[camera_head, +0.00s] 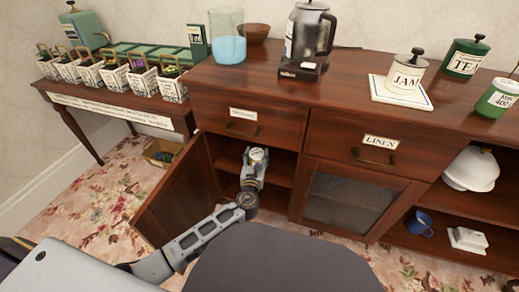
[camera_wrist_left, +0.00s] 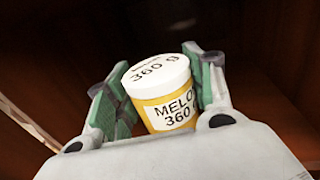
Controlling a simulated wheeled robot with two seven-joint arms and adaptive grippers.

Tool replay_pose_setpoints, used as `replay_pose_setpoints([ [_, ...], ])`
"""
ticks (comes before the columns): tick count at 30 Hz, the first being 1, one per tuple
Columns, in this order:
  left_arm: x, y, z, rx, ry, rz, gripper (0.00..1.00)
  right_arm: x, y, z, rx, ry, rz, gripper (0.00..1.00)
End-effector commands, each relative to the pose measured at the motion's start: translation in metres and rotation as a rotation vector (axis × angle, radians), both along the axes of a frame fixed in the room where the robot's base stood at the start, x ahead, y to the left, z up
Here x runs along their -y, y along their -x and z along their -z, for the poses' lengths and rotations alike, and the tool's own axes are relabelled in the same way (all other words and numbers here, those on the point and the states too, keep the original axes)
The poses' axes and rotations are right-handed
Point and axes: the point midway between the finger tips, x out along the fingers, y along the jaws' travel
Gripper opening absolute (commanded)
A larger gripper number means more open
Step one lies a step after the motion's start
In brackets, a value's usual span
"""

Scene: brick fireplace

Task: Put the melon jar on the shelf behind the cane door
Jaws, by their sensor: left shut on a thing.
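The melon jar (camera_wrist_left: 160,90), yellow with a white lid and a label reading MELON 360, sits between the green-padded fingers of my left gripper (camera_wrist_left: 158,92). In the head view the jar's pale top (camera_head: 257,154) shows at the end of my left arm. The left gripper (camera_head: 254,168) is shut on the jar, inside the mouth of the open left cupboard compartment. A wooden shelf (camera_head: 281,172) crosses that compartment. Its open door (camera_head: 178,200) swings out to the left; I cannot tell its panel material. Whether the jar touches the shelf is unclear. My right gripper is not in view.
A closed door with a dark panel (camera_head: 345,203) stands right of the compartment. Drawers (camera_head: 250,125) lie above it. The sideboard top holds a kettle (camera_head: 308,40), a JAM jar (camera_head: 405,75) and a TEA tin (camera_head: 465,57). Planters (camera_head: 143,82) stand on a side table.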

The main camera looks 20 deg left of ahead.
Motion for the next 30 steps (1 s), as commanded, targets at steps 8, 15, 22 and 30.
replay_pose_setpoints([
  [8,-0.006,-0.037,-0.001,0.004,0.001,-0.001,0.17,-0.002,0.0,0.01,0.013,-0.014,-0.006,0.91],
  [15,-0.011,-0.067,-0.001,0.004,0.0,-0.001,0.17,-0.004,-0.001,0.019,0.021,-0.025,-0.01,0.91],
  [22,-0.014,-0.087,-0.001,0.002,0.002,0.0,0.17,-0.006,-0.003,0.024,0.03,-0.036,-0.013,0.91],
  [30,-0.015,-0.091,-0.002,0.002,0.002,0.0,0.17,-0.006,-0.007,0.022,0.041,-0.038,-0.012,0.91],
])
